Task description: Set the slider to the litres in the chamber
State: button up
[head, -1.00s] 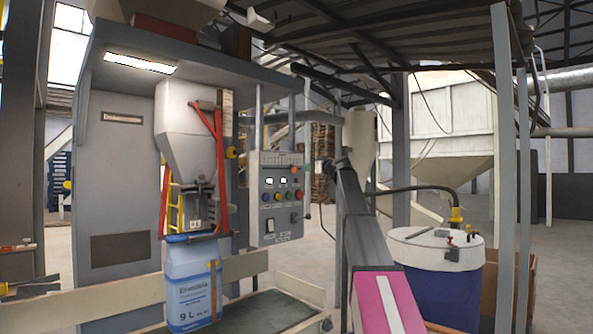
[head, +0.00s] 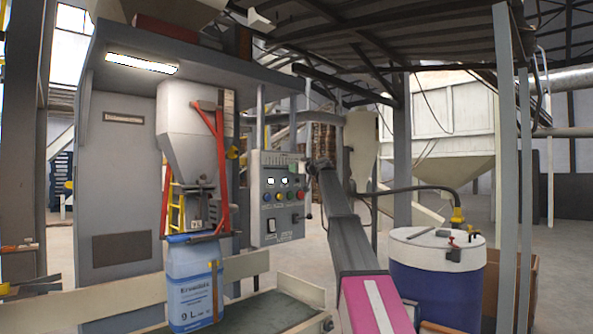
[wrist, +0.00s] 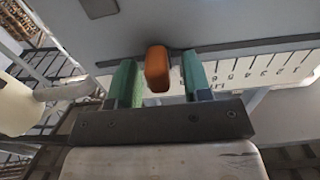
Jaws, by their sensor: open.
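An orange slider knob (wrist: 157,69) shows in the wrist view, at the near end of a slot beside a white scale (wrist: 270,72) with dark ticks and upside-down numbers. My gripper (wrist: 155,82) is open, with one green finger on each side of the knob and visible gaps between. In the head view my gripper (head: 318,166) is just right of the grey control panel (head: 282,215), whose small scale (head: 277,159) is at the top. The white chamber (head: 188,120) hangs at left; I cannot read its litres. A blue sack (head: 194,285) marked 9 L is below it.
The panel has several coloured buttons and two small lit displays. A blue drum (head: 437,275) with a white lid stands at right, near a grey post (head: 507,180). A beige rail (head: 245,265) runs in front of the filler.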

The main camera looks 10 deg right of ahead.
grip_shut()
jog(key=s+a, duration=0.4)
jog(key=a, duration=0.1)
jog(key=s+a, duration=0.2)
jog(key=a, duration=0.1)
jog(key=shift+a, duration=0.1)
grip_release()
send_near(276, 168)
jog(key=v, duration=0.4)
jog(key=shift+r, duration=0.1)
